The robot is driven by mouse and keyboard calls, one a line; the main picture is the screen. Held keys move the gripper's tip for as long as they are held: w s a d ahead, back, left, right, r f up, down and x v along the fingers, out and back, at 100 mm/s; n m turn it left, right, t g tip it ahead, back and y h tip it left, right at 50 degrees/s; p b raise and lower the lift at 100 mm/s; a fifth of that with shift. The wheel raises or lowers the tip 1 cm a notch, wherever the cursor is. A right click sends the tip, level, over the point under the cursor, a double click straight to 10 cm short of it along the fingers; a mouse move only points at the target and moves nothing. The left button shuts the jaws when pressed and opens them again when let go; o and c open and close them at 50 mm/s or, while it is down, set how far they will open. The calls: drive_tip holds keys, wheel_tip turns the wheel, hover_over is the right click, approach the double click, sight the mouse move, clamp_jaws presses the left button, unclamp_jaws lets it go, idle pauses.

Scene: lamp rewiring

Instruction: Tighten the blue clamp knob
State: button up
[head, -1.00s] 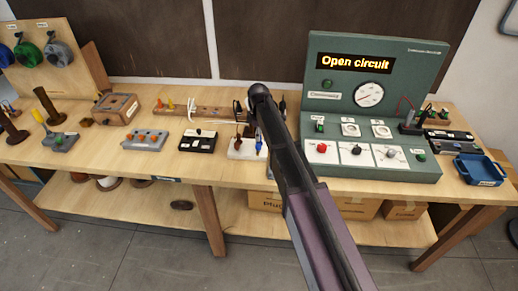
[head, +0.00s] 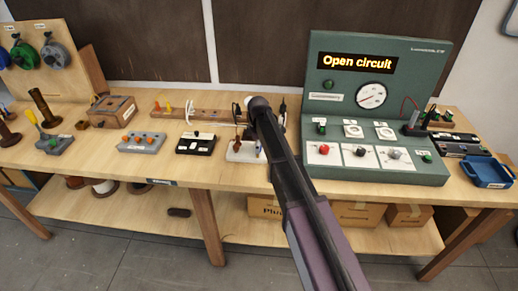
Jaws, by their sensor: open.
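A small blue part (head: 259,150), most likely the blue clamp knob, shows beside my arm on a white block (head: 240,156) at the middle of the bench. My arm covers much of it, so I cannot tell its setting. A brown piece (head: 237,144) stands on the same block. My arm reaches up from the bottom right, and its dark far end lies over the bench just behind the block. My gripper is hidden behind the arm, so I cannot tell whether it touches the knob.
A green test console (head: 415,85) reading "Open circuit" stands right of my arm. A blue tray (head: 487,172) lies at the far right. A black switch block (head: 195,143), a grey block with orange knobs (head: 140,142) and a wooden box (head: 112,109) stand left. Bare bench lies along the front edge.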

clamp_jaws()
drive_tip(key=shift+d, duration=0.1)
